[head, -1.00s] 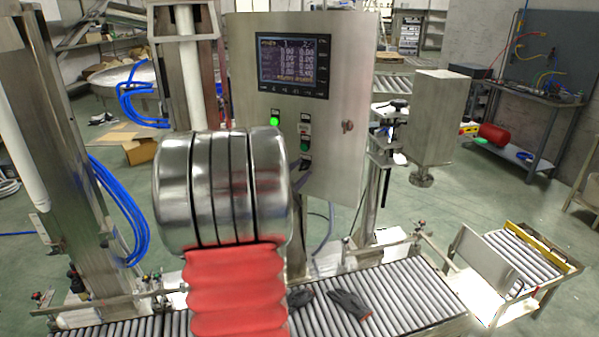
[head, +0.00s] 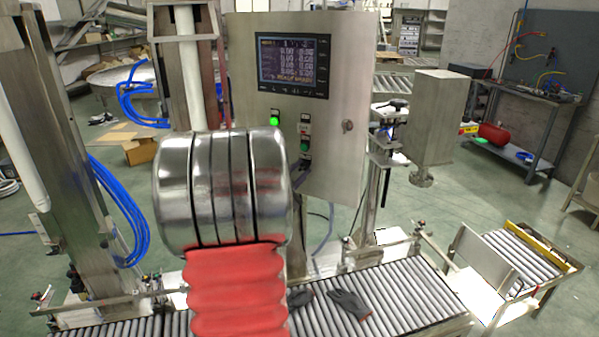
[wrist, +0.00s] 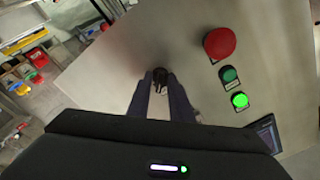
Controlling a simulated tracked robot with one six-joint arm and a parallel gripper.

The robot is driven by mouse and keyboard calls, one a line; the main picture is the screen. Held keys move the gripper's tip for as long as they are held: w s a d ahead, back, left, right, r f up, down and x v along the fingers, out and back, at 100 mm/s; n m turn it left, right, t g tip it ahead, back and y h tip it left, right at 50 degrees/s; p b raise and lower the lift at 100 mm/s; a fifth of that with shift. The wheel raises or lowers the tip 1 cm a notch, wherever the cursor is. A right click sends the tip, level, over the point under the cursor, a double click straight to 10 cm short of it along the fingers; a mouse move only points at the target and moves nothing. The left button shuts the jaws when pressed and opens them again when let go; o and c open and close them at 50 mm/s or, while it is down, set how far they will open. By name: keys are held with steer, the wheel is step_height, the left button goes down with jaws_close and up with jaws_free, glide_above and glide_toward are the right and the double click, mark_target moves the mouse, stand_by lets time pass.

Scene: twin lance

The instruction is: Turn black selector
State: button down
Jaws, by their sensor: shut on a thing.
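The black selector (wrist: 160,75) is a small dark knob on the grey metal panel in the wrist view. My gripper (wrist: 161,84) has its two dark fingers closed around it, one on each side. The fingers cover part of the knob, and its exact turn angle is hard to read. In the head view the control cabinet (head: 340,165) stands upright behind my arm, and the selector area low on its front is small and partly covered.
Beside the selector are a red button (wrist: 219,43), a green button (wrist: 229,74) and a lit green button (wrist: 240,100). The cabinet has a screen (head: 293,67). A roller conveyor (head: 410,290) with dark gloves (head: 350,303) runs below.

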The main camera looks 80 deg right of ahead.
steer(key=shift+f+n, duration=0.1)
steer(key=shift+n, duration=0.3)
steer(key=n, duration=0.9)
steer(key=shift+w+n, duration=0.1)
steer(key=shift+n, duration=0.3)
steer(key=n, duration=0.3)
steer(key=shift+n, duration=0.4)
steer(key=shift+w+n, duration=0.1)
steer(key=shift+n, duration=1.5)
steer(key=c, duration=1.9)
jaws_free()
